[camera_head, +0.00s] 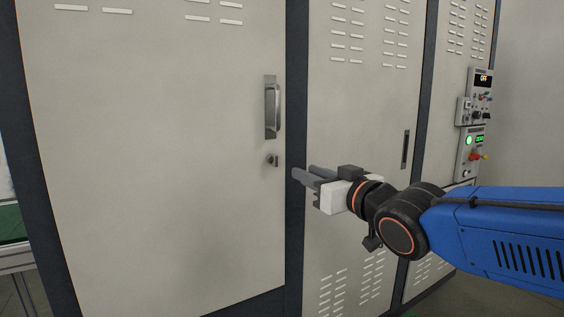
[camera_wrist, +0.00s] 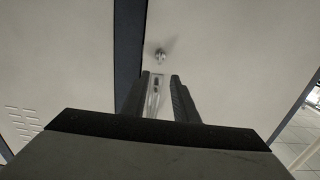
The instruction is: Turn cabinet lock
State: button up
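The cabinet lock (camera_head: 272,160) is a small metal lock with a protruding piece, on the left cabinet door below a vertical metal handle (camera_head: 271,107). In the wrist view the lock (camera_wrist: 160,55) shows just beyond my fingertips, and the handle (camera_wrist: 155,97) shows between the fingers, partly hidden. My gripper (camera_head: 303,171) is to the right of the lock and apart from it, pointing left toward the door. Its two dark fingers (camera_wrist: 160,76) are spread with nothing held between them.
The light grey left door (camera_head: 150,150) is closed. A dark upright frame (camera_head: 296,110) separates it from the middle door (camera_head: 350,110), which has vent slots and a recessed handle (camera_head: 405,150). Control boxes with lit displays (camera_head: 473,139) are at the right. Space in front of the left door looks clear.

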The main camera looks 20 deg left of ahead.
aim_at(277, 160)
jog(key=x, duration=1.4)
jog(key=shift+w+a, duration=0.1)
jog(key=shift+c, duration=0.7)
grip_shut()
